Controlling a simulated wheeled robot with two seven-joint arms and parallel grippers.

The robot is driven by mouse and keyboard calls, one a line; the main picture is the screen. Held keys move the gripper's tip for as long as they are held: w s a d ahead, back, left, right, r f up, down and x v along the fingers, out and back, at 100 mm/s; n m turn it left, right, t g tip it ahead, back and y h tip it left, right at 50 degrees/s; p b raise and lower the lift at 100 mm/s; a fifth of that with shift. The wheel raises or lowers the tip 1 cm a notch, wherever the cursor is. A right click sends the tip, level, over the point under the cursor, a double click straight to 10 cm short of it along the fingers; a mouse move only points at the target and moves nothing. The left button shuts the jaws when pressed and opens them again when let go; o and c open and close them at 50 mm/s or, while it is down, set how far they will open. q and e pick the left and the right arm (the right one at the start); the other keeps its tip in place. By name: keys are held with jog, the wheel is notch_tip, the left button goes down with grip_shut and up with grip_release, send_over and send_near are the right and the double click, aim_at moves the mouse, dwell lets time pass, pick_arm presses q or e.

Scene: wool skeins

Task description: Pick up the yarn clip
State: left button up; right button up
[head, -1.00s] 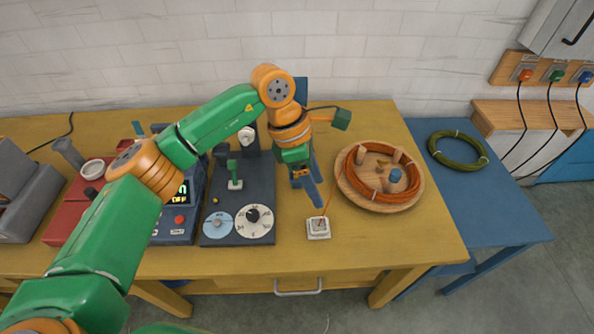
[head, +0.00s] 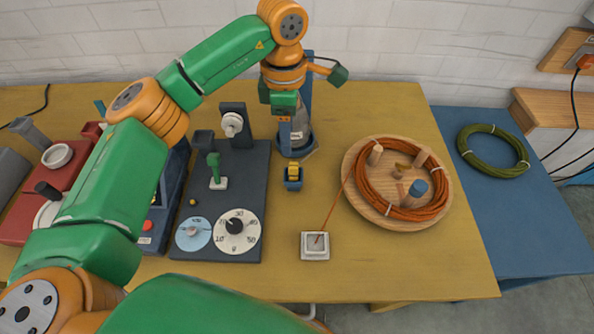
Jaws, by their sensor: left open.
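My left gripper (head: 291,133) is above the back middle of the yellow table, pointing down. Its jaws are open, with nothing visibly held, though its fingers are hard to separate from a dark blue stand (head: 309,68) behind. A small yellow piece, perhaps the yarn clip (head: 293,169), sits upright in a small blue holder (head: 294,184) just in front of and below the gripper, apart from it. A small pale square block (head: 315,252) lies nearer the front edge, with an orange strand ending at it. I cannot tell for certain which piece is the clip. My right gripper is not in view.
A round wooden tray (head: 440,205) with pegs and an orange skein (head: 372,200) stands right of the holder. A dark panel (head: 243,175) with dials and a green lever is left. A green coil (head: 495,170) lies on the blue side table (head: 500,240). The table between holder and square block is clear.

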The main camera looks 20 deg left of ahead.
aim_at(290, 165)
pick_arm(q)
jog(key=f, duration=0.9)
jog(key=shift+s+d+f, duration=0.25)
jog(key=shift+s+f, duration=0.05)
jog(key=shift+f, duration=0.35)
grip_shut()
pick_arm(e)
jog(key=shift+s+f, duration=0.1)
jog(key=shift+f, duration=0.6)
